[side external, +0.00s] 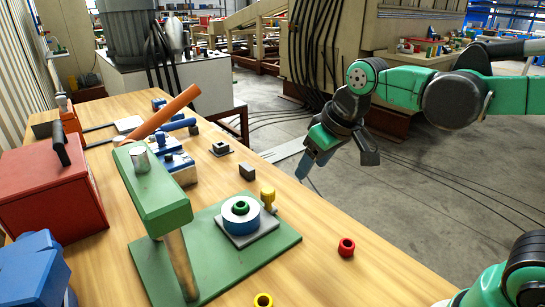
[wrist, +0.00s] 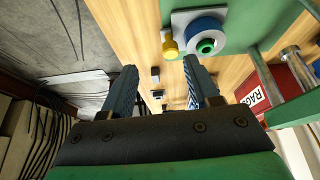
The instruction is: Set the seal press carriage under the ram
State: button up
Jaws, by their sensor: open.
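The seal press has a green base plate (side external: 150,262), a post (side external: 180,262) and a green head (side external: 158,195) with a grey ram top (side external: 139,159). The carriage (side external: 262,232) is a grey plate on the base, right of the head and out from under it. It bears a blue-sided ring (side external: 240,224) with a green seal inside, and a yellow knob (side external: 267,196) stands at its edge. In the wrist view the knob (wrist: 169,46) and ring (wrist: 205,36) show ahead. My gripper (side external: 338,168) is open and empty, beyond the table edge, apart from the knob.
A red seal (side external: 346,247) and a yellow seal (side external: 262,300) lie at the near table edge. A red box (side external: 50,190) marked RAGS stands left. A blue fixture (side external: 172,160) with an orange handle, and small dark blocks (side external: 247,171), lie behind the press.

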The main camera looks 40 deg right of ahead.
jog(key=s+t, duration=0.1)
jog(key=s, duration=0.2)
notch_tip(320, 180, up, 3)
jog(key=m+g, duration=0.4)
jog(key=g, duration=0.1)
send_over(240, 204)
jog(key=shift+g, duration=0.4)
notch_tip(240, 204, down, 13)
jog(key=shift+f, duration=0.15)
notch_tip(240, 204, up, 9)
jog(key=s+d+r+n, duration=0.3)
jog(key=s+d, duration=0.4)
jog(key=d, duration=0.2)
jog(key=s+a+r+m, duration=0.3)
jog(key=s+a, duration=0.3)
jog(key=s, duration=0.4)
jog(key=shift+s+a+m, duration=0.25)
jog(key=shift+s+m, duration=0.15)
